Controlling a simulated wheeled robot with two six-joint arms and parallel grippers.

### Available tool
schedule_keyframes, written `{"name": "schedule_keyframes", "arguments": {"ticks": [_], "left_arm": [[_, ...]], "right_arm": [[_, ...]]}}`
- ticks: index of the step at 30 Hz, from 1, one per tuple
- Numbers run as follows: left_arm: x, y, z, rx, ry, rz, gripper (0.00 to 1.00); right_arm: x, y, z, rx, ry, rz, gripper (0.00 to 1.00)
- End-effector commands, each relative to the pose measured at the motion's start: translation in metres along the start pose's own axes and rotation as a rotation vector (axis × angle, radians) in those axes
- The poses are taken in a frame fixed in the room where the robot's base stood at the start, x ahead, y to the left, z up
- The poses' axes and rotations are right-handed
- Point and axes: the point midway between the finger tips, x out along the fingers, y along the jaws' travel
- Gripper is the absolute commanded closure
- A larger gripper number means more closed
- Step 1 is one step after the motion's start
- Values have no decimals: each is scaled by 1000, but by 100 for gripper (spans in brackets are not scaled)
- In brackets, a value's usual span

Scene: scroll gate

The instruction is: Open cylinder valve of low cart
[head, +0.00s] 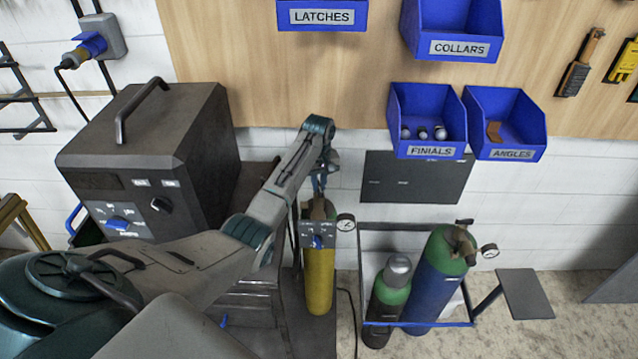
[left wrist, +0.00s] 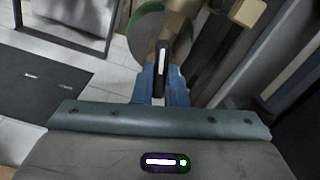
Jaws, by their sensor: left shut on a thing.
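A yellow gas cylinder (head: 319,278) with a green shoulder stands behind and right of the grey machine, a round gauge (head: 346,223) at its top. My left gripper (head: 320,185) reaches down onto the top of this cylinder. In the left wrist view my left gripper (left wrist: 160,88) is shut on a thin dark valve handle (left wrist: 161,60) with a pale strip, in front of a tan valve body and green shoulder. The handle's turn angle cannot be told. To the right a blue cylinder (head: 436,285) and a smaller dark one (head: 387,300) stand in a blue-edged cart (head: 430,324). My right gripper is not seen.
The grey machine (head: 150,160) with knobs stands at left, close to my arm. Blue bins (head: 428,120) hang on the wooden panel above. A dark plate (head: 418,177) is on the white wall. Floor (head: 580,330) is clear at lower right.

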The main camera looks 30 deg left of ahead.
Motion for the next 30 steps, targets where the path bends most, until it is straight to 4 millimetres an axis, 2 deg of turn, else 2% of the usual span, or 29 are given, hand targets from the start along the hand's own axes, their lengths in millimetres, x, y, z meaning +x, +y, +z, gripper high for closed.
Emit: {"name": "schedule_keyframes", "arguments": {"ticks": [18,30], "left_arm": [[-3,1,-2,-580,5,4,100],[-3,1,-2,-866,4,5,100]], "right_arm": [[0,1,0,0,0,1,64],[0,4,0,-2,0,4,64]]}}
